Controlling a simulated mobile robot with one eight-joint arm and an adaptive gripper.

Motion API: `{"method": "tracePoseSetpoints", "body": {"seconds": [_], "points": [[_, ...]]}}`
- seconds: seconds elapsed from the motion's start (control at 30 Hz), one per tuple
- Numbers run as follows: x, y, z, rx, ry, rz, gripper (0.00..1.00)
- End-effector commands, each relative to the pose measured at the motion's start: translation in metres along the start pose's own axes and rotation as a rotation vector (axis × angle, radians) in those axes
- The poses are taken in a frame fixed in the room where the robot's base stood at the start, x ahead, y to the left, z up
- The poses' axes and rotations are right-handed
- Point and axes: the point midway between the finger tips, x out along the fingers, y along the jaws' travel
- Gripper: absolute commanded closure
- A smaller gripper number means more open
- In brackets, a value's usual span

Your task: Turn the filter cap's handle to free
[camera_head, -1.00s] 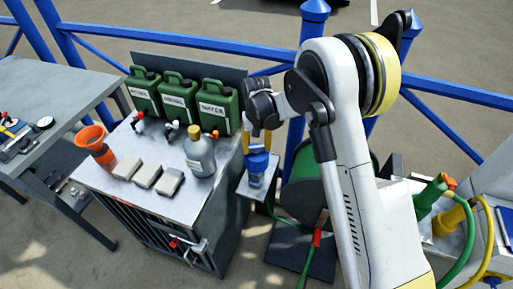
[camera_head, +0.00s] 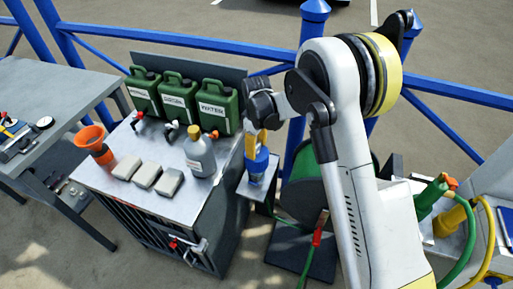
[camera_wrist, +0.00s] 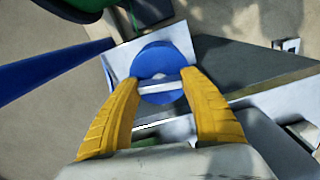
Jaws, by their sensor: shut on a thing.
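The filter cap (camera_wrist: 155,58) is a round blue disc seen from above in the wrist view. A pale bar handle (camera_wrist: 162,87) lies across it. My gripper (camera_wrist: 162,78) has its two yellow fingers at the ends of this bar, shut on it. In the head view the blue filter (camera_head: 257,166) stands on a small grey shelf to the right of the cabinet. My gripper (camera_head: 257,147) points down onto its top from above. The fingers hide the handle in the head view.
A grey bottle (camera_head: 200,156) stands on the cabinet top (camera_head: 128,196) left of the filter. Green canisters (camera_head: 180,98) line the back. A blue post (camera_head: 296,135) and green hose reel (camera_head: 305,190) are close on the right.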

Motion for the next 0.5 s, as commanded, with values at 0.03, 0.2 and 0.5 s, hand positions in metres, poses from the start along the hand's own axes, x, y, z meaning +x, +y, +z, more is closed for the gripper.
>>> {"method": "tracePoseSetpoints", "body": {"seconds": [0.03,0.2,0.5], "points": [[0.0003,-0.0002,0.0002,-0.028,0.0,0.0,0.78],[0.0003,-0.0002,0.0002,-0.109,0.0,-0.001,0.78],[0.0003,-0.0002,0.0002,-0.172,-0.001,-0.001,0.78]]}}
